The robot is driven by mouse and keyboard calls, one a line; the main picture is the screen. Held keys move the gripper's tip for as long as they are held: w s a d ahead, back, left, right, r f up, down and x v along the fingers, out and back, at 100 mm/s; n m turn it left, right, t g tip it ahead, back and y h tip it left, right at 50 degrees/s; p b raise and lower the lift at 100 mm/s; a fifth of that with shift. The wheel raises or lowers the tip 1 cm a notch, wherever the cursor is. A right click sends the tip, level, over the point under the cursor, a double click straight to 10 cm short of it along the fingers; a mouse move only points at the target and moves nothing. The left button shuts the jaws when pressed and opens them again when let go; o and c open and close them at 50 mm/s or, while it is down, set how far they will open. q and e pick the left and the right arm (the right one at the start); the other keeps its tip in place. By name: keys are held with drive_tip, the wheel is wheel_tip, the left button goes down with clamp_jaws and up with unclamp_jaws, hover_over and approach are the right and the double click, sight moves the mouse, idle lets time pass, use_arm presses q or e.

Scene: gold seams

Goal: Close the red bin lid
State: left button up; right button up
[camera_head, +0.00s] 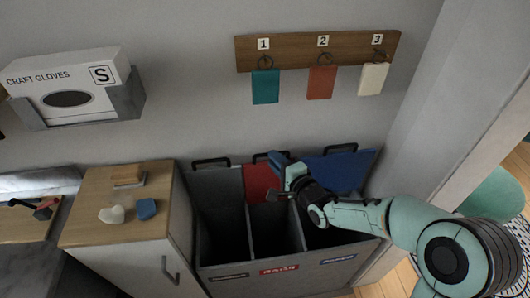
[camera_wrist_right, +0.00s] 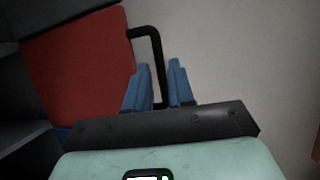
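The red lid (camera_head: 257,182) stands raised, leaning back near the wall behind the middle compartment of a three-part bin (camera_head: 285,278). The red lid (camera_wrist_right: 80,75) fills the upper left of the right wrist view. Its black handle (camera_wrist_right: 149,34) sticks out from the lid's edge and runs down between my fingers. My right gripper (camera_head: 277,161) is at the lid's top edge. In the wrist view its blue fingers (camera_wrist_right: 160,88) are apart, one on each side of the handle bar, with gaps visible. My left gripper is not in view.
The blue lid (camera_head: 345,168) stands raised to the right, partly behind my right arm. A grey lid with a black handle (camera_head: 211,162) stands at the left. A wooden-topped cabinet (camera_head: 90,195) adjoins the bin. Hooks with colored tags hang from a wall board (camera_head: 290,51).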

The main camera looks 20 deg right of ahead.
drive_tip(key=x, duration=0.5)
drive_tip(key=shift+w+b, duration=0.3)
drive_tip(key=shift+w, duration=0.1)
clamp_jaws()
drive_tip(key=shift+f, duration=0.1)
